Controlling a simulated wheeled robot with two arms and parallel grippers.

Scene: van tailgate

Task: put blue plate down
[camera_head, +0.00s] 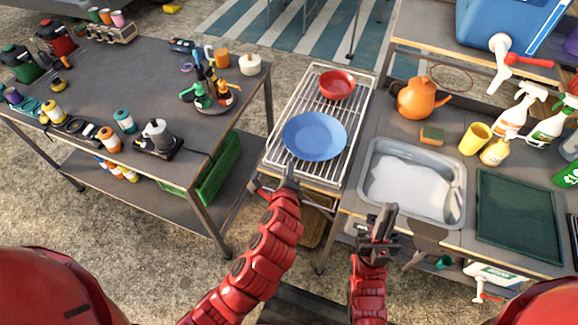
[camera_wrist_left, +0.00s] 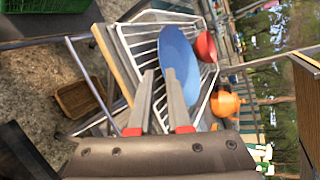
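The blue plate (camera_head: 314,136) lies on the wire rack (camera_head: 276,152), at its near half. The plate also shows in the left wrist view (camera_wrist_left: 178,50), just past the fingertips.
A red bowl (camera_head: 337,85) sits on the rack behind the plate. To the right are a sink basin (camera_head: 452,213), an orange kettle (camera_head: 418,98), a sponge (camera_head: 432,135) and a yellow cup (camera_head: 475,138). A crowded table (camera_head: 105,75) stands left.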

